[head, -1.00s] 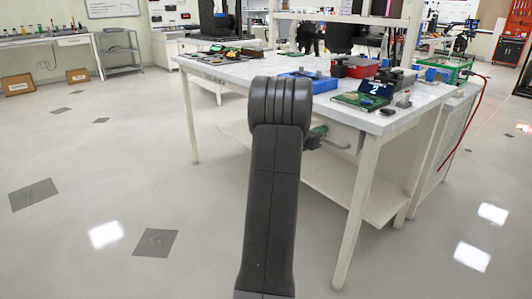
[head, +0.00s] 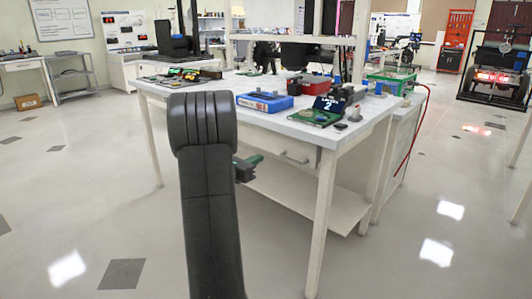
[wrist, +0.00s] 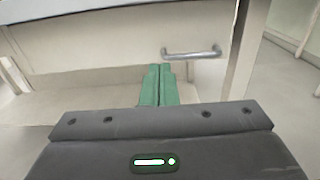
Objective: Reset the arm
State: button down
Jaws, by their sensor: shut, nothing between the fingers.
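My arm rises in the middle of the head view and hides part of the workbench behind it. My gripper (head: 256,160) shows only in part there, just right of the arm and in front of the bench's drawer. In the wrist view my gripper (wrist: 158,78) has its two green fingers together with nothing between them. The fingers point toward the bench's lower shelf and drawer front, to the left of a metal handle (wrist: 192,53).
The white workbench (head: 225,90) stands ahead, with a blue box (head: 265,103), a red box (head: 310,86) and a green circuit board (head: 316,117) on top. A red cable (head: 408,150) hangs at its right end. Open floor (head: 60,200) lies to the left.

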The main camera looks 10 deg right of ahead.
aim_at(285, 145)
jog(key=shift+v, duration=0.8)
jog(key=shift+w+d, duration=0.1)
jog(key=shift+d, duration=0.05)
jog(key=b+x, duration=0.2)
jog(key=x, duration=1.1)
jog(key=shift+w+d, duration=0.15)
